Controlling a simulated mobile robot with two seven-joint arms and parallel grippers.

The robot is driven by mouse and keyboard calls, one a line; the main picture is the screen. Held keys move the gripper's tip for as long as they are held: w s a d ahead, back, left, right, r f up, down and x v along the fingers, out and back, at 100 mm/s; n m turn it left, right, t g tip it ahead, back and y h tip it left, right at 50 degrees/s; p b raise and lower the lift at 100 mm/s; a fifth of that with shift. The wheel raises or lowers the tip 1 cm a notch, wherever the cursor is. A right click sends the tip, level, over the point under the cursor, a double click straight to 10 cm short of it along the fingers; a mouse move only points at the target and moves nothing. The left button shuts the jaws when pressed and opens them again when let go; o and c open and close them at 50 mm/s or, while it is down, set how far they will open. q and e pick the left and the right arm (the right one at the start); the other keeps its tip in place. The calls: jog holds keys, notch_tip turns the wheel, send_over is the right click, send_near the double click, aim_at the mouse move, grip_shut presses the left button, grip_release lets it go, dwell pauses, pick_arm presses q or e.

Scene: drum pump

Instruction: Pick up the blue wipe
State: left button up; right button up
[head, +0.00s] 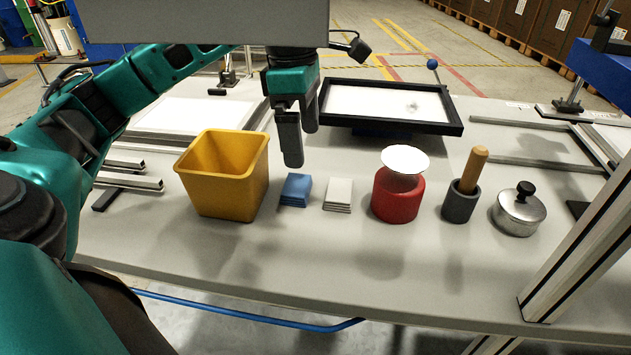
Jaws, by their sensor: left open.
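The blue wipe (296,190) is a small folded square, apparently a stack, lying flat on the grey table. It is between the yellow bin and a stack of white wipes (338,194). My left gripper (303,145) points down above and just behind the blue wipe, open, with nothing seen between its fingers. It appears apart from the wipe. The wipe is in plain view. My right gripper is not in the picture.
A yellow bin (222,175) stands close to the left of the wipe. To the right are a red container with a white dish top (397,195), a dark cup with a wooden handle (462,192) and a lidded metal pot (518,212). A black-framed tray (390,104) lies behind. The table front (330,255) is clear.

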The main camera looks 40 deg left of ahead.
pick_arm(q)
jog(key=a+y, duration=0.1)
jog(key=a, duration=0.1)
jog(key=b, duration=0.4)
send_over(296, 185)
jog(key=f, duration=0.5)
jog(key=shift+s+f, duration=0.15)
jog(key=shift+s, duration=0.25)
jog(key=shift+w+f, duration=0.1)
jog(key=shift+f, duration=0.65)
jog(key=f, duration=0.3)
jog(key=f+b, duration=0.1)
jog(key=f, duration=0.1)
jog(key=shift+w, duration=0.35)
jog(key=shift+r, duration=0.1)
jog(key=c, duration=1.1)
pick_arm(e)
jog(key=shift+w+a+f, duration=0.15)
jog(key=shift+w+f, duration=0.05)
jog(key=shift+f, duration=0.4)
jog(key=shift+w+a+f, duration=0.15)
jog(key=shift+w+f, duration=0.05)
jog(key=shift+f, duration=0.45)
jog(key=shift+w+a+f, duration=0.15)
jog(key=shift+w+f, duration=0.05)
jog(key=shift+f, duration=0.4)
